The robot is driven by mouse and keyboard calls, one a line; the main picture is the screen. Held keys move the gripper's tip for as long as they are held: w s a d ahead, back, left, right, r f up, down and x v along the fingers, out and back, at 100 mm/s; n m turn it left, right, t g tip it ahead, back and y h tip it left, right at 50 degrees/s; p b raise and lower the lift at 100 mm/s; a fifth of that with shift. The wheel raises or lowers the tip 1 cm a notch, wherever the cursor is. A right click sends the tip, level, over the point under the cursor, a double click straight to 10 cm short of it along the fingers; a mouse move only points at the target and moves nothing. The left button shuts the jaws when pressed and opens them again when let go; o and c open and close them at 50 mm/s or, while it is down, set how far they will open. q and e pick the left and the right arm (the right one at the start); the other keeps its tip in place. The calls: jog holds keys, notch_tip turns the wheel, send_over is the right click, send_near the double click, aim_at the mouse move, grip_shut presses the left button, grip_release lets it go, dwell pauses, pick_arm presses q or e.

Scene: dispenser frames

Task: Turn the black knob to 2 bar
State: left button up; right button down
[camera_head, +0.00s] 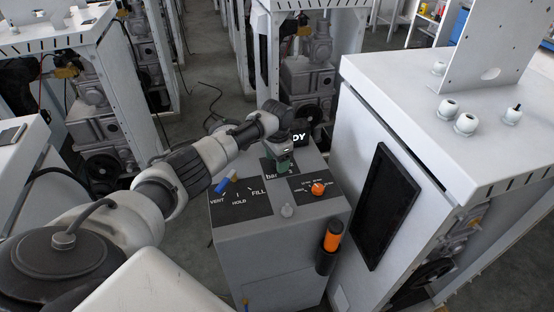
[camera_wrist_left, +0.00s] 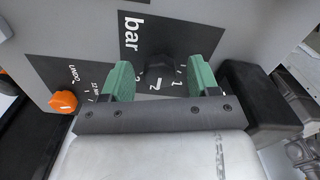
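The black knob (camera_wrist_left: 157,62) sits on a dark dial panel marked "bar" (camera_wrist_left: 133,28) in the left wrist view. Its pointer direction is too dark to tell. The figures 2 (camera_wrist_left: 155,85) and 1 (camera_wrist_left: 178,83) show beside the knob, towards the gripper. My left gripper (camera_wrist_left: 160,78) is open, with one green finger on each side of the knob and a visible gap to each. In the head view my left gripper (camera_head: 281,160) is over the bar panel and hides the knob. My right gripper is in neither view.
A tall white cabinet (camera_head: 345,170) stands close at the right.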

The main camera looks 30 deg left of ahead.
pick_arm(q)
notch_tip(320, 180, up, 11)
jog(key=shift+b, duration=0.45)
jog(key=shift+f, duration=0.1)
dwell(0.5)
